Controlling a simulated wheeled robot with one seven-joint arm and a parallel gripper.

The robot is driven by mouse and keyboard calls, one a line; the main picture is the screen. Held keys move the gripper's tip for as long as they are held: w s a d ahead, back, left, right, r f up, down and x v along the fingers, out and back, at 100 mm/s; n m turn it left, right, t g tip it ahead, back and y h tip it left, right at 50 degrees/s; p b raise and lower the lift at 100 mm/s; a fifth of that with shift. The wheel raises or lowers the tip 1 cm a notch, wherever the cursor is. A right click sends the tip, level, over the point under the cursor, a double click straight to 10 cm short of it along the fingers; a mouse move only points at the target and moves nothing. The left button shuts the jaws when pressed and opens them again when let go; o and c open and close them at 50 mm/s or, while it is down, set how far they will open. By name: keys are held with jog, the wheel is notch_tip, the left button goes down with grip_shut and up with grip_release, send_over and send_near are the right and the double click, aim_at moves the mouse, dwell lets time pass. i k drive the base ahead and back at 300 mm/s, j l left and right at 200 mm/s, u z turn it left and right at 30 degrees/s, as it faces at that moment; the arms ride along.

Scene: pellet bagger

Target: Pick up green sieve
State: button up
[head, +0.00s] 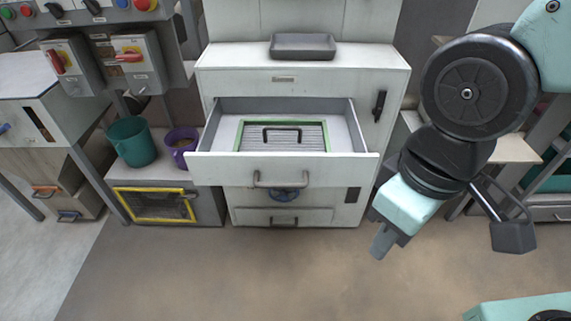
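The green sieve (310,148) lies flat inside the open drawer (281,171) of the white cabinet. It has a green rectangular frame, a ribbed grey mesh and a dark arched handle (282,129) on top. My gripper (380,248) hangs to the right of the drawer and in front of the cabinet, pointing down and apart from the sieve. Its grey fingers overlap in this view, so I cannot tell whether they are open or shut. Nothing shows between them.
A grey tray (303,47) sits on the cabinet top (230,56). A teal bucket (133,142) and a purple jug (181,145) stand to the left on a low unit. Switch boxes (138,60) hang above them. The floor (250,275) in front is clear.

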aim_at(274, 124)
jog(key=i+j+z, duration=0.25)
jog(key=i+j, duration=0.15)
jog(key=j, duration=0.15)
jog(key=i+j+z, duration=0.15)
jog(key=j, duration=0.15)
jog(key=i+j+z, duration=0.15)
jog(key=j, duration=0.2)
jog(key=i+j+z, duration=0.15)
jog(key=j, duration=0.15)
jog(key=i+j+z, duration=0.1)
jog(key=j, duration=0.3)
jog(key=i+l, duration=0.05)
